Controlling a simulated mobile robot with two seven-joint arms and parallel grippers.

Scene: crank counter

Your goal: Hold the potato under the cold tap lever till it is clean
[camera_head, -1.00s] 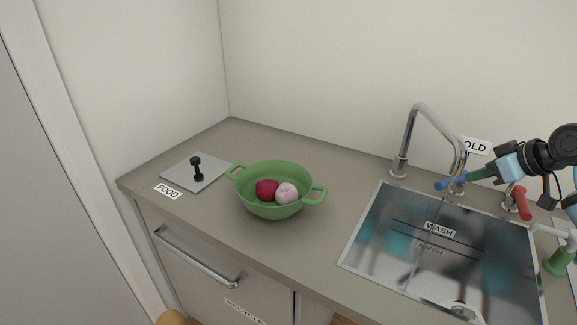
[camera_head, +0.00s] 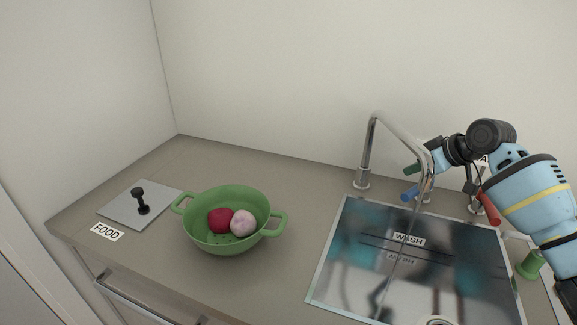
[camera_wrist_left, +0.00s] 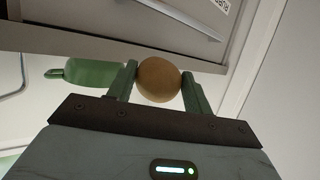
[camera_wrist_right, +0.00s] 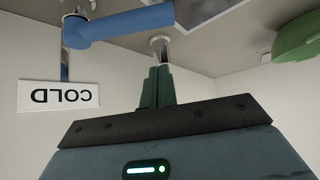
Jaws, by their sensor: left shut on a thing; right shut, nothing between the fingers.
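The potato (camera_wrist_left: 160,80) is a brown round thing held between the fingers of my left gripper (camera_wrist_left: 163,88) in the left wrist view. My left gripper and the potato are out of the head view. The cold tap lever (camera_head: 411,194) is blue and stands at the back of the sink, beside the spout. It also shows in the right wrist view (camera_wrist_right: 120,22). My right gripper (camera_head: 411,169) is shut and empty, close to the blue lever; its fingers (camera_wrist_right: 159,72) appear apart from it. I cannot tell whether water runs from the metal spout (camera_head: 397,132).
The sink (camera_head: 330,255) is marked WASH. A red lever (camera_head: 490,209) stands to its right. A green colander (camera_head: 213,240) holds a red and a pink round thing. A grey plate (camera_head: 118,208) with a black knob is at the left.

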